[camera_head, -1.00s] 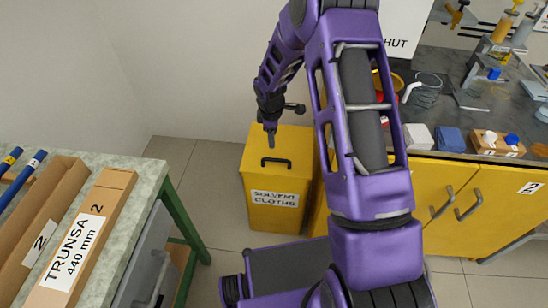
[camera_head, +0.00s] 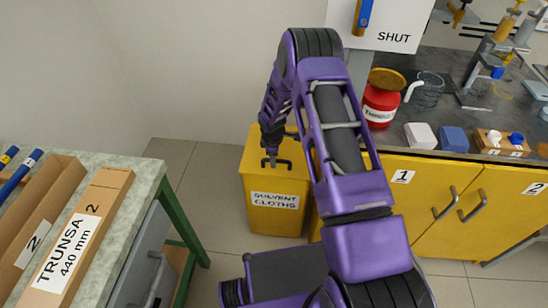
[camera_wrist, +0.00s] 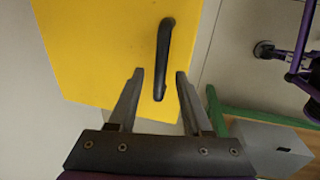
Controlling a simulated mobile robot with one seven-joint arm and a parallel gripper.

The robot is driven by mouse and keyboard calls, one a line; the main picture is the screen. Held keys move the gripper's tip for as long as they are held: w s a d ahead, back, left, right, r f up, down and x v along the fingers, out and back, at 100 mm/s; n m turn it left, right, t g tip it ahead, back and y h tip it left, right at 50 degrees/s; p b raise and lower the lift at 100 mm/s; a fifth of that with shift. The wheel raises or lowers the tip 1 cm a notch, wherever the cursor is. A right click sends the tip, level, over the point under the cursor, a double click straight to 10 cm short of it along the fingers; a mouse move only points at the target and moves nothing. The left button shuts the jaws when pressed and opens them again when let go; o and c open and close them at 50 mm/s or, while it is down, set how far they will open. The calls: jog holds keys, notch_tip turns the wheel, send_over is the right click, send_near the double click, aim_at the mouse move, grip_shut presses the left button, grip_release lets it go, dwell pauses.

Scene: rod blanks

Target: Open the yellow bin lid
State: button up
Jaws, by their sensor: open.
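The yellow bin (camera_head: 276,215), labelled SOLVENT CLOTHS, stands on the floor against the wall with its lid (camera_head: 258,152) shut. A dark bar handle (camera_head: 284,164) sits on the lid. My gripper (camera_head: 269,163) is over the lid at the handle, pointing down. In the wrist view my gripper (camera_wrist: 158,72) is open, with the handle (camera_wrist: 163,60) between the lines of its two fingers and its near end reaching between the tips. I cannot tell how far the tips are above the lid.
A green-legged bench (camera_head: 140,178) with long cardboard boxes (camera_head: 85,235) stands at the left. Yellow cupboards (camera_head: 440,180) under a dark worktop with a red can (camera_head: 380,105) stand at the right. Floor between bench and bin is clear.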

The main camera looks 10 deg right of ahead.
grip_shut()
dwell(1.4)
